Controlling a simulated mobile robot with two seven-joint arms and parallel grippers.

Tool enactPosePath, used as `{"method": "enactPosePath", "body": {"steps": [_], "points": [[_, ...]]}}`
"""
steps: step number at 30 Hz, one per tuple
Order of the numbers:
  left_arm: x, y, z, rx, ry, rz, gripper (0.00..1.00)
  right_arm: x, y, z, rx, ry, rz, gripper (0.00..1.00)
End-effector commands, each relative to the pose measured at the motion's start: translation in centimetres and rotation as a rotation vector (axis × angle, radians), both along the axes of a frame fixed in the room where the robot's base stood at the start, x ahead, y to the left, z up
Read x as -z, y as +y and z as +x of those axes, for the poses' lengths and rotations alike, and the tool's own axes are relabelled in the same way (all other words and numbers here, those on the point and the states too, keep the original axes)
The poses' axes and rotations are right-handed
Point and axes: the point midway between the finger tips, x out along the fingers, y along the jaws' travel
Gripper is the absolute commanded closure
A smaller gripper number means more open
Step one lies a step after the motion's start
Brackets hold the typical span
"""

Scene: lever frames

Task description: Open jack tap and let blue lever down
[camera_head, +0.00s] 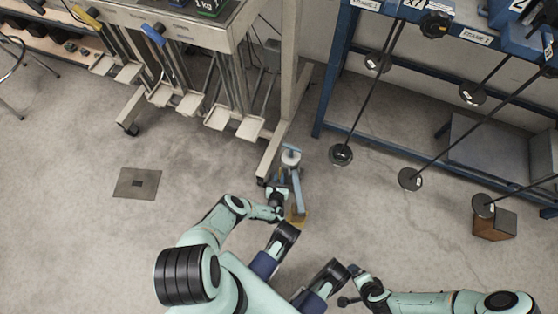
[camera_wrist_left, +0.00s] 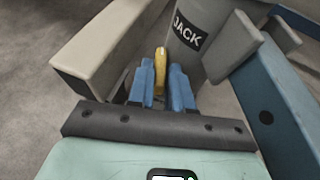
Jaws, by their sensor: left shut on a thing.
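The jack (camera_head: 291,158) stands on the floor below the beige frame, with a grey cylinder and blue-grey arms. In the left wrist view its grey body (camera_wrist_left: 195,28) carries a JACK label. The yellow tap (camera_wrist_left: 160,62) lies between the blue-padded fingers of my left gripper (camera_wrist_left: 162,76), which is shut on it. In the head view my left gripper (camera_head: 278,190) is beside the jack and partly hides it. The blue lever (camera_head: 153,33) sticks out from the beige frame at upper left. My right gripper (camera_head: 347,285) is open and empty at lower middle, away from the jack.
A yellow lever (camera_head: 86,17) is on the same beige frame (camera_head: 205,32), with several hanging plates below. A blue rack (camera_head: 350,145) with rods and round weights stands at right. A brown block (camera_head: 494,224) lies under it. A floor plate (camera_head: 137,184) is at left; surrounding floor is clear.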

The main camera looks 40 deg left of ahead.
Motion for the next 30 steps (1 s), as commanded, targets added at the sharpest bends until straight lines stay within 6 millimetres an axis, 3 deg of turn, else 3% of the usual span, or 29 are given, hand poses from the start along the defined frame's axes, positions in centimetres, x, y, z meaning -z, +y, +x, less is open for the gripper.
{"method": "enactPosePath", "body": {"steps": [1, 3, 17, 26, 30], "points": [[0.1, 0.0, -0.1, 0.001, 0.002, -0.003, 0.74, 0.0, 0.0, 0.0, 0.0, 0.0, 0.0, 0.07], [0.1, 0.0, -0.1, 0.001, 0.002, -0.002, 0.6, 0.0, 0.0, 0.0, 0.0, 0.0, 0.0, 0.07], [0.0, -0.2, 0.1, 0.032, -0.001, -0.002, 0.6, -0.1, 0.0, 0.0, 0.0, -0.002, 0.0, 0.07], [-0.1, 0.6, -0.2, 0.258, 0.001, 0.004, 0.6, -0.7, 0.0, 0.0, 0.0, -0.004, 0.0, 0.07], [-1.3, -0.2, -2.7, 0.269, 0.002, -0.006, 0.6, -2.8, 0.0, 0.0, 0.0, -0.01, -0.001, 0.07]]}}
